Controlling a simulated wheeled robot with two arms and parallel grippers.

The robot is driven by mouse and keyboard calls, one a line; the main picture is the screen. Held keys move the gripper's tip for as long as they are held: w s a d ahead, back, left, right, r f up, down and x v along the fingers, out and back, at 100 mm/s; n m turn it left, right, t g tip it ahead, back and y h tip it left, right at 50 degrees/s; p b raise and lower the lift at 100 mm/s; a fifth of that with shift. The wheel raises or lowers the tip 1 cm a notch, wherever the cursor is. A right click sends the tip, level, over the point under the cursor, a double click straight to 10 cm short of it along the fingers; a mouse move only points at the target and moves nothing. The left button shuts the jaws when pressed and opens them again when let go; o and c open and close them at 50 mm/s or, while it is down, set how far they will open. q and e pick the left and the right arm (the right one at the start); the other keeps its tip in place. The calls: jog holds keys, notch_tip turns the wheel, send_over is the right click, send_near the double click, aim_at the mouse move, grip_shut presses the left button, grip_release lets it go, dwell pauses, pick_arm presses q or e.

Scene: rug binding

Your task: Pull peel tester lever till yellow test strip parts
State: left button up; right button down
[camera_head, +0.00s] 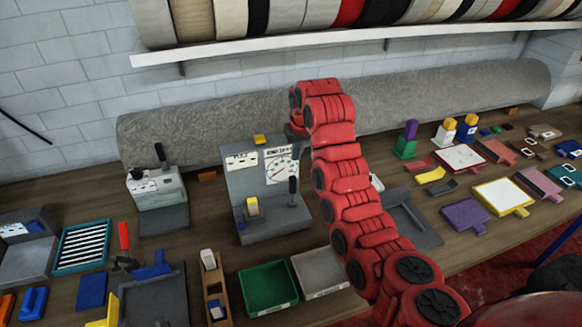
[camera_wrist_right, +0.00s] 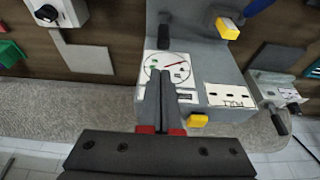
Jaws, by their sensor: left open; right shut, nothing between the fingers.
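The peel tester (camera_head: 238,185) is a grey stand with a round dial (camera_head: 281,166) on its upright panel. Its black lever (camera_head: 292,190) stands up at the right of its base; it also shows in the right wrist view (camera_wrist_right: 163,27). A yellow piece (camera_head: 252,207), probably the test strip at its clamp, sits left of the lever; whether it is whole is too small to tell. My right gripper (camera_wrist_right: 163,78) is shut and empty, its fingers in front of the dial and apart from the lever in the picture. In the head view my red arm hides it. My left gripper is not visible.
A second grey device (camera_head: 155,190) with a black handle stands left of the tester. A green bin (camera_head: 268,288) and a grey bin (camera_head: 320,272) are in front. A grey carpet roll (camera_head: 220,120) lies behind. Colored samples fill the table's right side.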

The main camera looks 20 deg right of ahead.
aim_at(294, 178)
jog(key=shift+w+b+x, duration=0.2)
jog(key=shift+b+x, duration=0.35)
jog(key=shift+x, duration=0.35)
jog(key=shift+w+a+f+b, duration=0.15)
jog(key=shift+f+b, duration=0.5)
jog(key=shift+b, duration=0.4)
jog(key=shift+p+x, duration=1.6)
jog(key=shift+x, duration=2.05)
